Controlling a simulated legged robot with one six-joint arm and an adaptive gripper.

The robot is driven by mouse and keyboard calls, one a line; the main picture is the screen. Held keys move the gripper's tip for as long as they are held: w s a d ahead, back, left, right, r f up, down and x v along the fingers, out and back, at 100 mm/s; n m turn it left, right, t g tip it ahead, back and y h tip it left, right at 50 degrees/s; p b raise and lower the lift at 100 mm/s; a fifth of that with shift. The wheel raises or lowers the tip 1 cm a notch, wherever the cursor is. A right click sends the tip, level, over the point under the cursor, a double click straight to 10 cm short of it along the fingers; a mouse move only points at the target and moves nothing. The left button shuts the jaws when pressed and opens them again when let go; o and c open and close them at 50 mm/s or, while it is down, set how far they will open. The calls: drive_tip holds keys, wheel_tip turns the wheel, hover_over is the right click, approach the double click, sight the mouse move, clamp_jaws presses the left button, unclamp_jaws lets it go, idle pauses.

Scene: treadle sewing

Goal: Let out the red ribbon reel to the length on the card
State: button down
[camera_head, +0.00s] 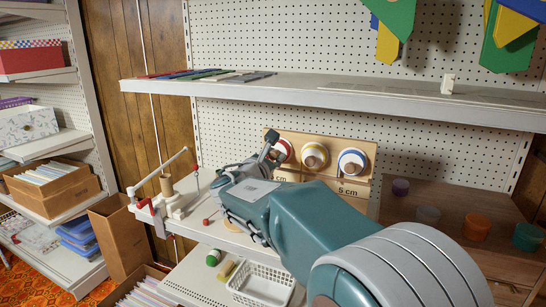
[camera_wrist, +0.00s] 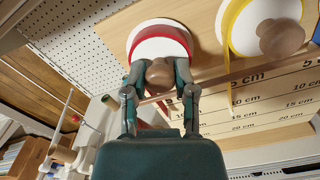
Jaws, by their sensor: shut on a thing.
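The red ribbon reel (camera_wrist: 158,38) is a white disc with a red rim on a wooden board; in the head view it is the leftmost reel (camera_head: 283,150). My gripper (camera_wrist: 160,72) is shut on the round wooden knob (camera_wrist: 160,77) at its centre, one finger on each side. A little red shows below the knob between the fingers, but its length is hidden by my gripper. The board's printed scale (camera_wrist: 265,88) has lines marked 5, 10, 15 and 20 cm. I cannot pick out a separate length card.
A yellow-rimmed reel (camera_wrist: 240,22) with a wooden knob sits right of the red one, its yellow strip hanging down. A blue-rimmed reel (camera_head: 352,161) is farther right. A shelf (camera_head: 335,95) overhangs the board. A white clamp-like device (camera_head: 165,195) stands left of my arm.

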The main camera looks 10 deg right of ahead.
drive_tip(key=m, duration=0.4)
drive_tip(key=shift+f, duration=0.4)
drive_tip(key=m, duration=0.8)
drive_tip(key=shift+m, duration=0.3)
drive_tip(key=m, duration=0.4)
drive_tip(key=shift+m, duration=0.3)
drive_tip(key=m, duration=0.4)
drive_tip(key=shift+m, duration=0.3)
drive_tip(key=m, duration=0.9)
drive_tip(key=shift+m, duration=1.9)
